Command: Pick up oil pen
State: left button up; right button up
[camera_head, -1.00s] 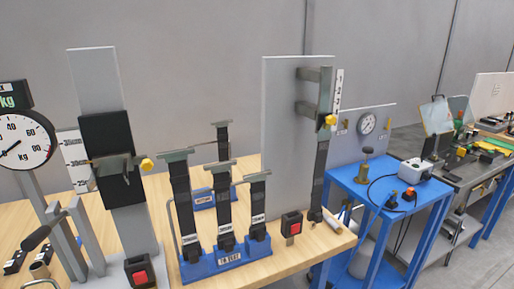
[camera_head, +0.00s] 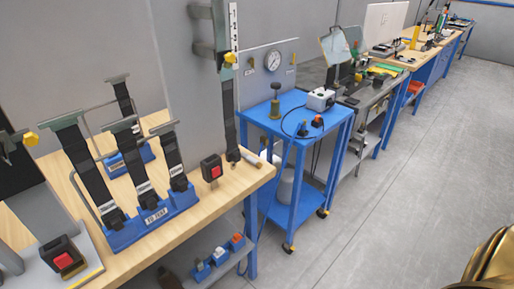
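I cannot make out an oil pen for certain. A small pale cylinder with an orange-brown end (camera_head: 250,158) lies near the right edge of the wooden bench (camera_head: 218,203), but I cannot tell whether it is a pen. Neither of my grippers is in view.
A blue rack of black belt straps (camera_head: 152,217) and red-button buckles (camera_head: 211,168) are on the bench. A blue wheeled cart (camera_head: 300,100) with a gauge panel (camera_head: 272,61) stands to the right. More workbenches recede behind it. The grey floor (camera_head: 425,165) at right is open.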

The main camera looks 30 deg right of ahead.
aim_at(259, 165)
jog(key=z, duration=0.95)
